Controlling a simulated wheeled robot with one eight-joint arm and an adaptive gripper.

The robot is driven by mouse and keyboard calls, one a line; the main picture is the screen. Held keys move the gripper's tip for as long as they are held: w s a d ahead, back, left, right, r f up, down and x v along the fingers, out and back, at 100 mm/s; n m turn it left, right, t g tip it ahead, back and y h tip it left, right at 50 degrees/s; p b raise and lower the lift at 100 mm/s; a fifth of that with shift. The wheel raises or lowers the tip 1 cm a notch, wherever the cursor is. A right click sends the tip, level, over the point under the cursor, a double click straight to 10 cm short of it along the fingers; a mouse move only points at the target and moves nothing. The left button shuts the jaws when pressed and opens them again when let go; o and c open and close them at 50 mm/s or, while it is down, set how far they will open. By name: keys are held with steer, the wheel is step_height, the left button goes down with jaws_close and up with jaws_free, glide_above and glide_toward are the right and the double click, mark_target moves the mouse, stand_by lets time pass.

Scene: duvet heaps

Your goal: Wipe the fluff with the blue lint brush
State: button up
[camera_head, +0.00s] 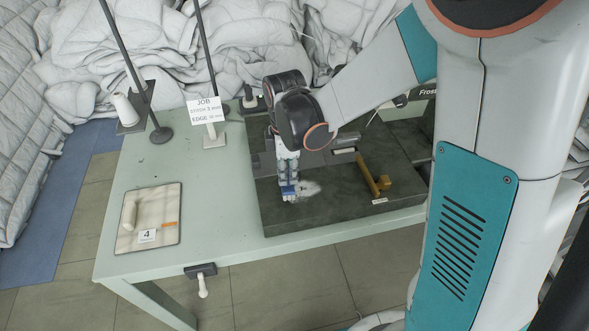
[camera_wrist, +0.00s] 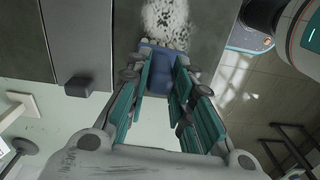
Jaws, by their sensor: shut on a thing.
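The blue lint brush (camera_wrist: 160,72) is between the fingers of my gripper (camera_wrist: 162,85) in the wrist view. My gripper is shut on it. In the head view the blue brush (camera_head: 289,190) shows below my gripper (camera_head: 287,180), low over the dark board (camera_head: 335,215). The fluff (camera_head: 307,188) is a pale, speckled patch on the board, just right of the brush. In the wrist view the fluff (camera_wrist: 166,22) lies just beyond the brush's far edge. I cannot tell whether the brush touches the board. My arm hides part of the board's back.
A brass-coloured handle (camera_head: 374,178) stands on the board right of the fluff. A tray (camera_head: 128,238) marked 4 lies at the left of the pale green table (camera_head: 210,245). A JOB sign (camera_head: 204,109) and dark posts stand at the back left. White duvets (camera_head: 150,45) heap behind.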

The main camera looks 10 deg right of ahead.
steer(key=shift+a, duration=0.5)
steer(key=shift+f, duration=0.2)
steer(key=shift+s+d+f+b, duration=0.15)
steer(key=shift+d+b, duration=0.3)
steer(key=shift+d, duration=1.4)
jaws_close()
steer(key=shift+d, duration=3.55)
steer(key=shift+s, duration=0.65)
steer(key=shift+a+b, duration=0.3)
steer(key=shift+a, duration=5.1)
steer(key=shift+d+b, duration=0.3)
steer(key=shift+d, duration=5.1)
